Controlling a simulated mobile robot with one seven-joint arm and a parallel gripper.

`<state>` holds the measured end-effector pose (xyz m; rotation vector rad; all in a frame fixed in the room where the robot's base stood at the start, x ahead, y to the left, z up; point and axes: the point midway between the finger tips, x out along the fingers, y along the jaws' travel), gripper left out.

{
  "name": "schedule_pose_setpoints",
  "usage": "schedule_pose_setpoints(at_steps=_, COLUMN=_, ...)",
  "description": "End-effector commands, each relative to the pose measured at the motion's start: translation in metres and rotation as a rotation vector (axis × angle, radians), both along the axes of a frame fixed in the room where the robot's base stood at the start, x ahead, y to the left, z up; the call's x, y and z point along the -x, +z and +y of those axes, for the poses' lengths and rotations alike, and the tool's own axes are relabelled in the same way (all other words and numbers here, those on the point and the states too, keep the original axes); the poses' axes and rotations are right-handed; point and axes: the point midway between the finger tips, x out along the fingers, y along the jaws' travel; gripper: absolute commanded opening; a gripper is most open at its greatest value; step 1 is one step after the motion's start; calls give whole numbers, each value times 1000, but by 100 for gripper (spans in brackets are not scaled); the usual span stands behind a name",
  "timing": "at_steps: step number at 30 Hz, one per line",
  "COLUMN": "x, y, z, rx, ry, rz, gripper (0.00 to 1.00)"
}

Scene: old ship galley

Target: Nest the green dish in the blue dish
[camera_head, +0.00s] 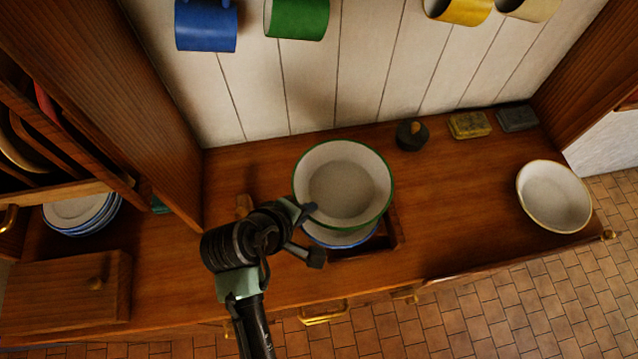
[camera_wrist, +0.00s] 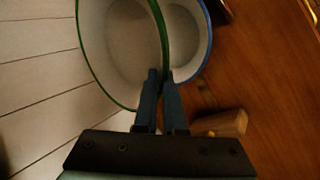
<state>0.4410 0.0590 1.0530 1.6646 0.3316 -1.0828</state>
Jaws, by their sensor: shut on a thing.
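The green dish (camera_head: 343,185) is a white bowl with a green rim. My gripper (camera_head: 306,211) is shut on its rim at the left side. The wrist view shows the green dish (camera_wrist: 120,45) with its rim between the two fingers (camera_wrist: 161,78). The blue dish (camera_head: 340,239), white with a blue rim, is below the green dish and mostly hidden by it. In the wrist view the blue dish (camera_wrist: 188,45) shows past the green rim, so the two are offset there. I cannot tell whether the dishes touch.
A square wooden frame (camera_head: 393,241) surrounds the blue dish's place on the counter. A cream bowl (camera_head: 554,196) stands at the right. Mugs, including a blue one (camera_head: 205,25) and a green one (camera_head: 297,18), hang above. A wooden block (camera_wrist: 222,124) is near my fingers.

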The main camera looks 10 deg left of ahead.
Motion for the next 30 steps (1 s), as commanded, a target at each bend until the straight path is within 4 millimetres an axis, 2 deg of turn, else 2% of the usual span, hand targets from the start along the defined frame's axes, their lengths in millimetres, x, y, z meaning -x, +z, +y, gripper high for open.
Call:
schedule_pose_setpoints(at_steps=8, x=-1, y=-8, z=1, rx=0, ry=18, rz=-2, gripper=0)
schedule_pose_setpoints(at_steps=30, x=-1, y=-66, z=1, rx=1, ry=15, rz=-2, gripper=0)
